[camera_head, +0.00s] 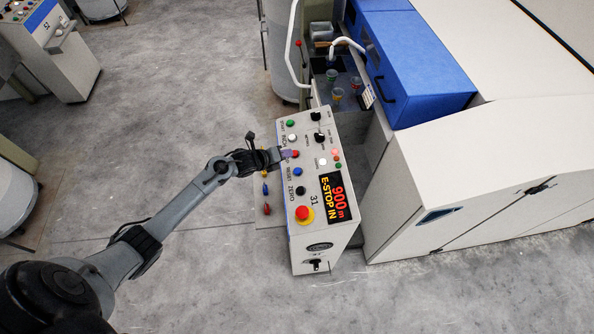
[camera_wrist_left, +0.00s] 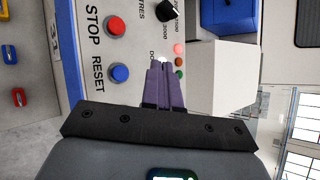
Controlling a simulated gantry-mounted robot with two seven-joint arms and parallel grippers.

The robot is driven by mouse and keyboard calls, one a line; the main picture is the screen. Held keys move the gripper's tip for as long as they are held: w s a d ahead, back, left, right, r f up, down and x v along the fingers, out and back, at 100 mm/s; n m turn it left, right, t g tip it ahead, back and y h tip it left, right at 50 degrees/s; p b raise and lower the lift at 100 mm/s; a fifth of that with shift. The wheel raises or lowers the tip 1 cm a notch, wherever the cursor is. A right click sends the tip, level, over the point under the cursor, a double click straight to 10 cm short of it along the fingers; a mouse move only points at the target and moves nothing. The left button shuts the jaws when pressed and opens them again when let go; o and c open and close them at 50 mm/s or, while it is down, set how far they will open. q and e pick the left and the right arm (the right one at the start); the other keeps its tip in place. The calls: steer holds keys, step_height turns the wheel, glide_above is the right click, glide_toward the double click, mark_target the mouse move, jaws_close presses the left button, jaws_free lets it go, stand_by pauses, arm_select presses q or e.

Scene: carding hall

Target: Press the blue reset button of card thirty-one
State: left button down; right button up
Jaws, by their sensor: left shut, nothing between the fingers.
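The control panel marked 31 (camera_head: 318,252) stands in the middle of the head view. Its blue reset button (camera_head: 297,171) sits below the red stop button (camera_head: 295,154). In the wrist view the blue button (camera_wrist_left: 119,73) is labelled RESET and lies left of my fingers, uncovered. The red STOP button also shows there (camera_wrist_left: 116,26). My left gripper (camera_head: 287,154) is shut and empty at the panel's left edge, beside the stop button. Its purple fingers (camera_wrist_left: 160,68) point over the panel face; I cannot tell their height above it. My right gripper is not in view.
A red emergency-stop knob (camera_head: 303,213) on yellow sits low on the panel. The display (camera_head: 339,200) reads 900 m and E-STOP IN. Knobs and small lamps line the panel's right side. A blue and white machine (camera_head: 420,75) stands at right. Open floor lies left.

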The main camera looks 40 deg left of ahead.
arm_select(q)
steer(key=shift+f, duration=0.15)
steer(key=b, duration=0.7)
glide_above(297, 171)
steer(key=s+a, duration=0.1)
steer(key=s, duration=0.1)
steer(key=f, duration=0.7)
steer(key=shift+a+f, duration=0.1)
steer(key=shift+a, duration=0.1)
steer(key=shift+w+d+f+b, duration=0.1)
steer(key=shift+w+f+b, duration=0.1)
steer(key=shift+f+b, duration=0.3)
steer(key=shift+f, duration=0.15)
stand_by(0.4)
steer(key=shift+f+b, duration=0.3)
steer(key=shift+b, duration=0.05)
steer(key=shift+d, duration=0.1)
